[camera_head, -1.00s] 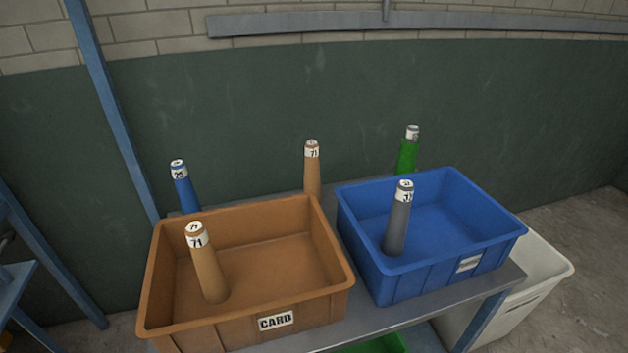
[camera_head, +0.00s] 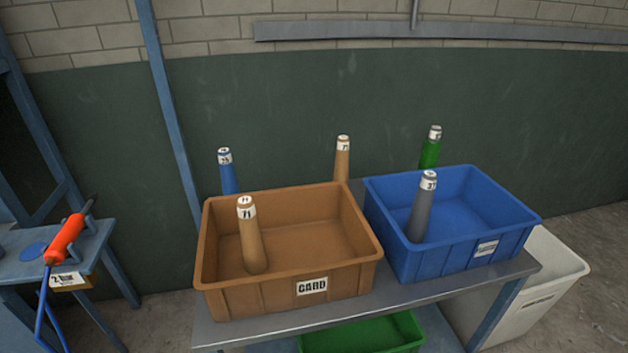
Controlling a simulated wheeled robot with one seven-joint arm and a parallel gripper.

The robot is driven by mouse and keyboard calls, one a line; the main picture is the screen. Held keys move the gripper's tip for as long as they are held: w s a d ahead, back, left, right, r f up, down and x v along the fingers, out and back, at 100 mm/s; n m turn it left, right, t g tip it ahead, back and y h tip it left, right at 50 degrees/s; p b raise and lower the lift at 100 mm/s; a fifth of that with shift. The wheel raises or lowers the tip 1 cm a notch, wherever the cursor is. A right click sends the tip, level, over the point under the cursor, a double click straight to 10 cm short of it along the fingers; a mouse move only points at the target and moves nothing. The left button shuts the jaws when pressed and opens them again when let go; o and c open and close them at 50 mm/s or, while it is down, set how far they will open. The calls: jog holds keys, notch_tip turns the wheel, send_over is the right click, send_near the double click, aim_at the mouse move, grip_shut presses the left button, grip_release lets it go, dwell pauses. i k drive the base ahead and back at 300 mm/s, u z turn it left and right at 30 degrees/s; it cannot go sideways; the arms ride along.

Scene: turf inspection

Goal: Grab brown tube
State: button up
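One brown tube (camera_head: 252,240) with a white label stands slightly tilted inside the brown crate (camera_head: 245,302) marked CARD, near its left side. A second brown tube (camera_head: 342,163) with a white label stands behind that crate, its lower part hidden by the crate's back wall. My gripper is not in view.
A blue crate (camera_head: 440,260) holding a grey tube (camera_head: 421,210) stands right of the brown crate on a grey table (camera_head: 420,302). Blue (camera_head: 228,175) and green (camera_head: 430,150) tubes stand behind. A green bin (camera_head: 370,335) is below, a white bin (camera_head: 535,290) right, an orange tool (camera_head: 66,240) left.

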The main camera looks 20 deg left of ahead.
aim_at(341, 161)
jog(key=u, duration=0.45)
jog(key=k, duration=1)
jog(key=u, duration=0.15)
jog(key=i, duration=0.45)
jog(key=z, duration=0.7)
jog(key=i, duration=1)
jog(key=u, duration=0.45)
jog(key=i, duration=0.65)
jog(key=u, duration=0.55)
